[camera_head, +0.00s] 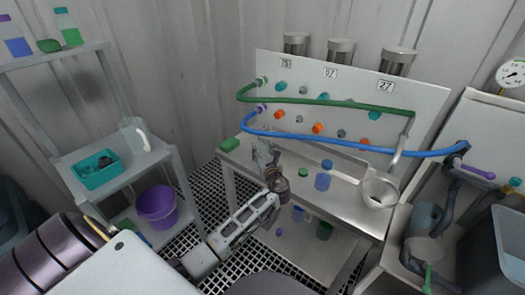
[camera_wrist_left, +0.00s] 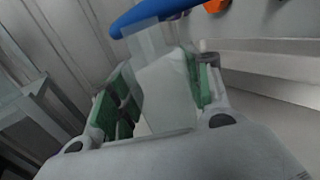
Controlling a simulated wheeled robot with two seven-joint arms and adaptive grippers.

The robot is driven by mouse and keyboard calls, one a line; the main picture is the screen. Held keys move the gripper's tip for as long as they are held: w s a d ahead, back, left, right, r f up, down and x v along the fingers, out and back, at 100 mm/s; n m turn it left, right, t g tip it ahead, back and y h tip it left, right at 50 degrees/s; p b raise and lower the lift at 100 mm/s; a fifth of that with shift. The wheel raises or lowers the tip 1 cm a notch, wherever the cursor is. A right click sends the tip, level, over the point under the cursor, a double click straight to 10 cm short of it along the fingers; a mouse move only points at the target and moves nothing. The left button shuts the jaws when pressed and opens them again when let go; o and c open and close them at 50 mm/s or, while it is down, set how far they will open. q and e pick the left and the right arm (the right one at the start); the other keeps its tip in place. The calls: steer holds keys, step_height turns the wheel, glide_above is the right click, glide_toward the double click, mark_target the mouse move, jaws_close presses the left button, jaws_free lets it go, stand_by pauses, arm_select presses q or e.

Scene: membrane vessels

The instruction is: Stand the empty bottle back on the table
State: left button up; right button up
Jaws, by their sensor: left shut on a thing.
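My left gripper (camera_head: 269,170) reaches over the left part of the steel table (camera_head: 344,202). It is shut on a pale, clear, empty-looking bottle (camera_head: 261,151). In the left wrist view the bottle (camera_wrist_left: 165,90) sits between the green-padded fingers (camera_wrist_left: 160,92) of my left gripper and looks tilted. Whether its base touches the table is hidden by the gripper. A loose green cap (camera_head: 303,172) lies on the table to the right of the gripper. My right gripper is not in view.
A green sponge (camera_head: 229,145) lies at the left end. A green hose (camera_head: 330,101) and a blue hose (camera_head: 345,141) cross the panel (camera_head: 425,112) behind the table.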

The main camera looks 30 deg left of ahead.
arm_select(q)
steer(key=shift+f, duration=0.1)
steer(key=o, duration=1.1)
steer(key=shift+s+d, duration=0.45)
steer(key=shift+d, duration=0.1)
steer(key=p+v, duration=0.1)
steer(key=v, duration=0.8)
steer(key=shift+v, duration=0.8)
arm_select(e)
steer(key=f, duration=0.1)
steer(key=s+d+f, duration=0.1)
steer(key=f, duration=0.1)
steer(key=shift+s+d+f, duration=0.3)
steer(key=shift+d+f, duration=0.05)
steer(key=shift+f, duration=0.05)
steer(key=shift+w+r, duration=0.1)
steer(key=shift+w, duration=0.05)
